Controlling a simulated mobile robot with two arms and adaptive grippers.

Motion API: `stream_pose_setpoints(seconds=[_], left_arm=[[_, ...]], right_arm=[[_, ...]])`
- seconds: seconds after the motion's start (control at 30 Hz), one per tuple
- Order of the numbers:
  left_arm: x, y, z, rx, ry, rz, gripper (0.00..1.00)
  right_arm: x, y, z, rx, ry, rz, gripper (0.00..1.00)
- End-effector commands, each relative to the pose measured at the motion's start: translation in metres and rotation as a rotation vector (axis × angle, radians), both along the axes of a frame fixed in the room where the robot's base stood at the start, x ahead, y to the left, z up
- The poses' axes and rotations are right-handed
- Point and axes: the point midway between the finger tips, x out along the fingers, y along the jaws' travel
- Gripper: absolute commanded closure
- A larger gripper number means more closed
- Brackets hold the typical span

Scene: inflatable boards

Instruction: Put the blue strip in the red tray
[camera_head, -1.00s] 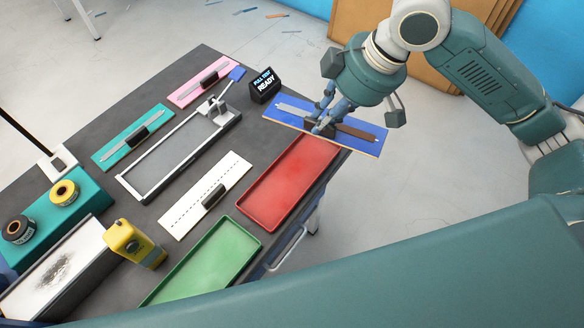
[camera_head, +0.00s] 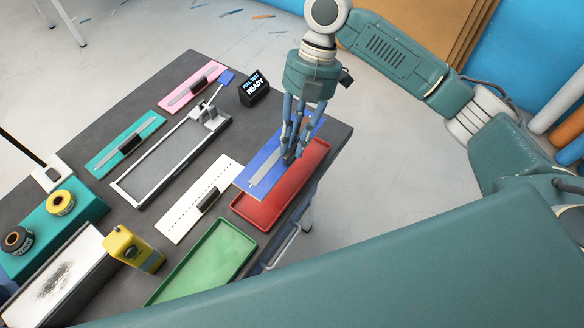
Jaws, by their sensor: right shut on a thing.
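The blue strip (camera_head: 262,176) is a flat blue board with a grey band along it. My right gripper (camera_head: 291,158) is shut on it near its middle, from above. The strip is turned along the length of the red tray and covers the tray's left part; I cannot tell whether it touches the tray. The red tray (camera_head: 268,214) lies on the table's right side, with its right and near parts showing. My left gripper is not in view.
On the dark table (camera_head: 150,220), a green tray (camera_head: 205,262) lies nearer and a white strip (camera_head: 182,224) lies left. A grey frame (camera_head: 172,165), teal strip (camera_head: 108,155), pink strip (camera_head: 180,95), black READY display (camera_head: 254,88) and yellow device (camera_head: 133,250) stand around.

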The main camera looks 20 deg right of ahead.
Motion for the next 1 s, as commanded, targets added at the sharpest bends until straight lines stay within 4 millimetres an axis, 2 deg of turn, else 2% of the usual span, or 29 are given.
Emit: stream_pose_setpoints(seconds=[0.1,0.3,0.53,0.77,0.97,1.0], left_arm=[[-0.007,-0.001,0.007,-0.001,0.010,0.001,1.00],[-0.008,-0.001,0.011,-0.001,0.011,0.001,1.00],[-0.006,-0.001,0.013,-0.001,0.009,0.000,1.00],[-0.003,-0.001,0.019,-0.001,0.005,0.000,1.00],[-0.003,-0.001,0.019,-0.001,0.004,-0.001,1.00],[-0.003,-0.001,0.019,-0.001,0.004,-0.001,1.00]], right_arm=[[-0.001,0.000,-0.031,-0.001,0.005,-0.001,1.00],[0.000,0.000,-0.069,0.000,0.000,-0.001,1.00],[-0.001,0.000,-0.086,0.000,0.000,-0.001,1.00],[0.000,0.000,-0.118,0.000,0.001,-0.002,1.00],[0.000,0.000,-0.121,0.000,-0.003,-0.001,1.00],[0.000,0.000,-0.121,0.000,-0.003,-0.001,0.79]])
